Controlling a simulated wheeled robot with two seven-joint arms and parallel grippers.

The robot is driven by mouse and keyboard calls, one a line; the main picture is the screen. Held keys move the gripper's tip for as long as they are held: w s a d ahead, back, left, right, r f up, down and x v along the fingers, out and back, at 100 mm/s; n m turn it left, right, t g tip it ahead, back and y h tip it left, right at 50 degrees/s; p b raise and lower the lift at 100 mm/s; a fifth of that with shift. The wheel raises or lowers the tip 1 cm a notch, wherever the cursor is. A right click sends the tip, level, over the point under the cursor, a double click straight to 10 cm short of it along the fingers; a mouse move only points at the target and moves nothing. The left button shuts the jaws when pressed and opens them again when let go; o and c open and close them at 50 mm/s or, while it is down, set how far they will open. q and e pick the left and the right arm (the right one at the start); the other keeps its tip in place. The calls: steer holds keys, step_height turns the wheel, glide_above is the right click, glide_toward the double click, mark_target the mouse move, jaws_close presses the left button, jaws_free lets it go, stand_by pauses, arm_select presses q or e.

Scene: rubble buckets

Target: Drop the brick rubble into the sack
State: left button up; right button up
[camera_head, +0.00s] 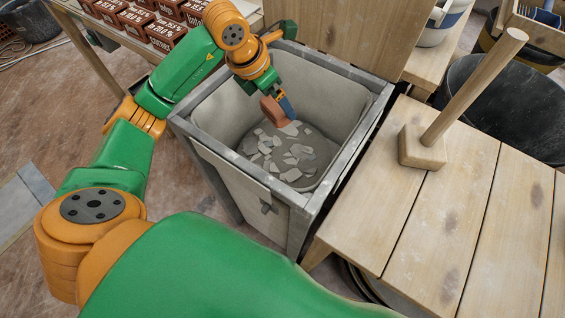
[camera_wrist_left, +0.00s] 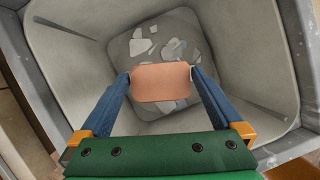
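The piece of brick rubble (camera_head: 273,111) is orange-red and block-shaped. My left gripper (camera_head: 281,104) reaches down into the open mouth of a grey-framed bin (camera_head: 216,160) with a pale, sack-like lining (camera_head: 217,108). Its blue fingers are shut on the brick, one on each side. In the left wrist view the brick (camera_wrist_left: 162,83) sits between the fingertips, above the bin's floor. Several flat grey-white fragments (camera_head: 292,160) lie on the dark bottom below it. My right gripper is not in view.
A wooden bench (camera_head: 440,230) stands right of the bin, with a wooden mallet (camera_head: 424,146) on it. A raised wooden panel (camera_head: 340,35) stands behind the bin. A black tub (camera_head: 505,105) is at the right.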

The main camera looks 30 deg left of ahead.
arm_select(q)
steer(key=v, duration=0.7)
stand_by(0.4)
